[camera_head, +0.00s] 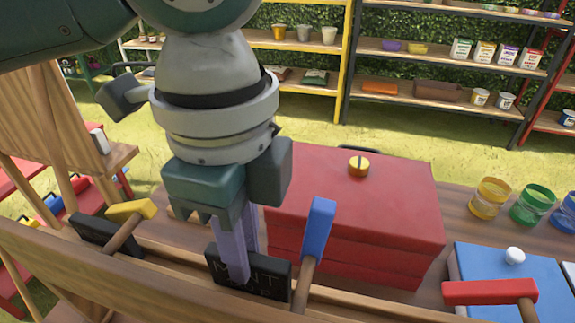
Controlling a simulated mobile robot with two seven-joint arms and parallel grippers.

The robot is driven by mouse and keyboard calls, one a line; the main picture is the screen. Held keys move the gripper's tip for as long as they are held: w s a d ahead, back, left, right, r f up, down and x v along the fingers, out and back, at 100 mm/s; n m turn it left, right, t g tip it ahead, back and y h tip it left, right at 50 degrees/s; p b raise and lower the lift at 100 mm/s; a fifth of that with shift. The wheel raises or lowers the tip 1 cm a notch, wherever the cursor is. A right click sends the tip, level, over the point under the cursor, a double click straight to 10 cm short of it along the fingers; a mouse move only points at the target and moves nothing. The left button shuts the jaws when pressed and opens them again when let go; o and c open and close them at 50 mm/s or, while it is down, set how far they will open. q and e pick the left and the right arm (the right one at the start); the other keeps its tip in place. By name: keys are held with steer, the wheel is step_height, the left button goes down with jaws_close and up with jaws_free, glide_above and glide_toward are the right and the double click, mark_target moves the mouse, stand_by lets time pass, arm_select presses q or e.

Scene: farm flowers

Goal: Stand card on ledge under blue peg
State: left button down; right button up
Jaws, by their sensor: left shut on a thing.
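The black card (275,282) with chalk lettering that reads partly "MINT" is in my left gripper (240,272), whose pale purple fingers are shut on it. The fingers cover part of the lettering. The card is at the wooden ledge (180,258), just left of the blue peg (319,228), with its right edge close to the peg's wooden shaft. The card's lower edge is hidden behind the front rail, so I cannot tell whether it touches the ledge. My right gripper is not in view.
A yellow peg (130,210) with another black card (90,234) is at the left, and a red peg (490,292) at the right. Behind stand a red box (400,205), a blue box (500,262) and coloured jars (532,206). Shelves (425,97) stand farther back.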

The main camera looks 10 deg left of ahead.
arm_select(q)
steer(key=shift+f, duration=0.8)
steer(key=shift+f, duration=0.2)
steer(key=c, duration=0.8)
jaws_free()
steer(key=shift+r, duration=0.1)
step_height(320, 180, up, 12)
steer(key=shift+r, duration=0.15)
